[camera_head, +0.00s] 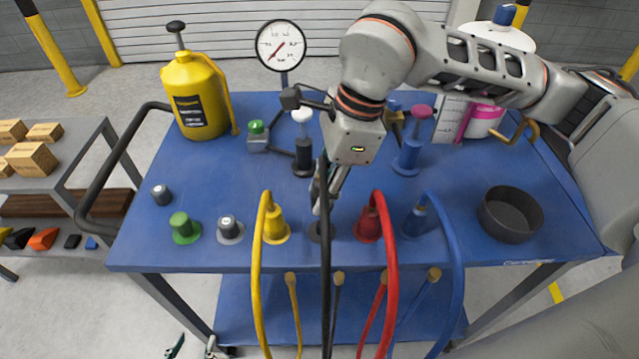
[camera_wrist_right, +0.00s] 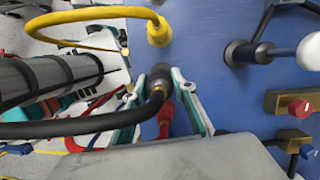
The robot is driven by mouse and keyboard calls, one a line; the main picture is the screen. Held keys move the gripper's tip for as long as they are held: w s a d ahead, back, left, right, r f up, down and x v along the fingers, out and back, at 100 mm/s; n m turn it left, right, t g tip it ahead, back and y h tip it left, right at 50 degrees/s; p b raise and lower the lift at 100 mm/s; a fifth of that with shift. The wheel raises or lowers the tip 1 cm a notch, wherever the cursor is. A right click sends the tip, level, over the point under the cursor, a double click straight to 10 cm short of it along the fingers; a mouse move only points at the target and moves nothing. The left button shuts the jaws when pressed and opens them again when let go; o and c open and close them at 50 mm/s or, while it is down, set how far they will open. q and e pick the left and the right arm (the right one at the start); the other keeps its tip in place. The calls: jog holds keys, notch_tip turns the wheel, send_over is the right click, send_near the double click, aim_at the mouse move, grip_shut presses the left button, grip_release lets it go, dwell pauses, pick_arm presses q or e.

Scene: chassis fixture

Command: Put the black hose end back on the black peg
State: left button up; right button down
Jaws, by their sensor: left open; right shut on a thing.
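My right gripper (camera_head: 325,198) is shut on the black hose end (camera_wrist_right: 160,78), pointing down over the front middle of the blue cart. The black hose (camera_head: 326,270) arches out from the fingers and hangs over the front edge. The black peg's dark round base (camera_head: 319,233) shows just below the fingers, between the yellow and red hose ends. The peg itself is hidden, so I cannot tell whether the hose end touches it. In the wrist view the right gripper (camera_wrist_right: 158,88) has a finger on each side of the hose end. My left gripper (camera_head: 193,347) is open and empty, low at the bottom left edge.
The yellow (camera_head: 275,226), red (camera_head: 368,224) and blue (camera_head: 416,220) hose ends stand close by. A green peg (camera_head: 183,228) and a grey peg (camera_head: 230,230) are left. A black bowl (camera_head: 510,215) sits right. A gauge (camera_head: 280,46) and yellow sprayer (camera_head: 194,95) stand behind.

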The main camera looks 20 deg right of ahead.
aim_at(319, 225)
jog(key=shift+f, duration=0.55)
jog(key=shift+f+b, duration=1)
jog(key=shift+f, duration=0.55)
pick_arm(q)
jog(key=f, duration=0.1)
jog(key=s+f, duration=0.1)
jog(key=f, duration=0.1)
pick_arm(e)
jog(key=shift+r, duration=0.15)
pick_arm(q)
jog(key=shift+w, duration=0.1)
jog(key=shift+f+b, duration=0.3)
jog(key=shift+s+f+g+b, duration=0.15)
jog(key=shift+s+f+b, duration=0.1)
jog(key=shift+f+b, duration=0.3)
jog(key=shift+s+f+g+b, duration=0.15)
jog(key=shift+s+f+b, duration=0.15)
jog(key=shift+f, duration=0.35)
pick_arm(e)
jog(key=shift+f, duration=1.4)
pick_arm(q)
jog(key=shift+s+f+b, duration=0.15)
jog(key=shift+f+b, duration=0.2)
jog(key=shift+f, duration=0.1)
pick_arm(e)
jog(key=shift+f, duration=0.5)
